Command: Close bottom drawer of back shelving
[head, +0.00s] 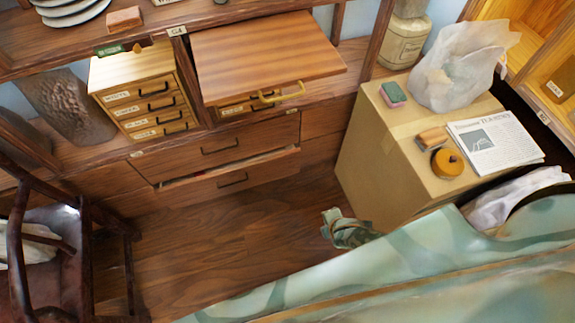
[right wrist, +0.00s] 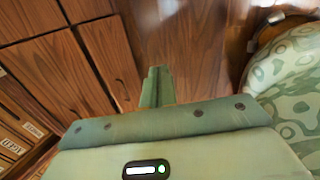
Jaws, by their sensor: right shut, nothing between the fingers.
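The bottom drawer (head: 232,181) of the back shelving stands slightly open in the head view. A narrow gap shows along its top edge, and a dark handle is on its front. The wide drawer above it (head: 220,147) looks shut. My right gripper (head: 338,226) shows low in the head view, in front and to the right of the bottom drawer, apart from it. In the right wrist view its fingers (right wrist: 158,85) are together and empty, with wooden fronts on the left and floor beyond. My left gripper is not in view.
A cardboard box (head: 365,165) with a newspaper (head: 495,140) and small items stands right of the drawers. A dark wooden chair (head: 70,245) is at left. A small drawer cabinet (head: 150,95) sits on the shelving. The floor (head: 230,240) before the drawers is clear.

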